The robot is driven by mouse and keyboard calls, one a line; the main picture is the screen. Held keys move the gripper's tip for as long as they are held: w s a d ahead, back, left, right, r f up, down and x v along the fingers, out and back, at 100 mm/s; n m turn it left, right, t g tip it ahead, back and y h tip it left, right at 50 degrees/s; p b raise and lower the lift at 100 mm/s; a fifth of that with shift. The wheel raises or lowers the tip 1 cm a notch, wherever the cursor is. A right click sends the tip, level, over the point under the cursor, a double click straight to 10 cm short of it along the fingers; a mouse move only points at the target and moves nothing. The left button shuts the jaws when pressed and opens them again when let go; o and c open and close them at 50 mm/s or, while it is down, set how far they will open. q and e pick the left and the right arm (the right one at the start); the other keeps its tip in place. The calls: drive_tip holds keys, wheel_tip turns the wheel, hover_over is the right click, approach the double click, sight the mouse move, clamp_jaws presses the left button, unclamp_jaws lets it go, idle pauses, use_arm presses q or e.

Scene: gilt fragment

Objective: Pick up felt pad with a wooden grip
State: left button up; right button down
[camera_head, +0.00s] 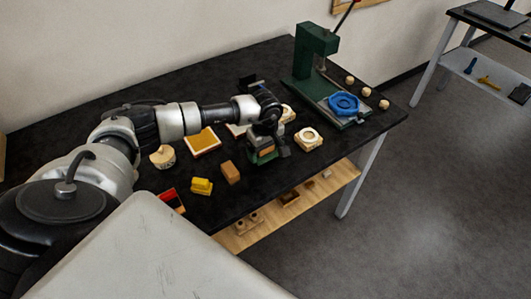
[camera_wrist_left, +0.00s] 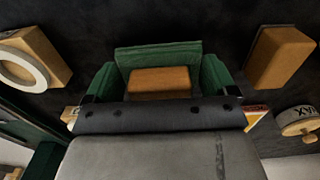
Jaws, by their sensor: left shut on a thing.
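The felt pad with a wooden grip (camera_head: 265,152) is at my left gripper (camera_head: 266,143), near the right front part of the black table. It has a green felt body and an orange-brown wooden block. My left gripper is shut on it. In the left wrist view the wooden grip (camera_wrist_left: 160,80) sits in the middle, with green felt (camera_wrist_left: 158,55) behind it. Green parts also show on both sides of the grip. The gripper body hides the near part of the pad. Whether the pad touches the table is hard to tell. My right gripper is in neither view.
A tan block (camera_head: 231,172) and a yellow piece (camera_head: 201,186) lie left of the pad. A ringed wooden block (camera_head: 308,138) is close on its right. A green press (camera_head: 311,55) with a blue part (camera_head: 344,103) stands behind. A wax tin (camera_head: 162,156) is farther left.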

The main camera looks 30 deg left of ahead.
use_arm(q)
drive_tip(key=r, duration=0.1)
drive_tip(key=r+b, duration=0.1)
drive_tip(key=shift+d+r, duration=0.35)
drive_tip(key=shift+r, duration=0.05)
drive_tip(key=s+d+r+b, duration=0.2)
drive_tip(key=d+r, duration=0.4)
drive_tip(key=d, duration=0.5)
drive_tip(key=shift+s+r+b, duration=0.15)
drive_tip(key=shift+r+b, duration=0.25)
drive_tip(key=shift+b, duration=0.05)
drive_tip(key=shift+a, duration=0.1)
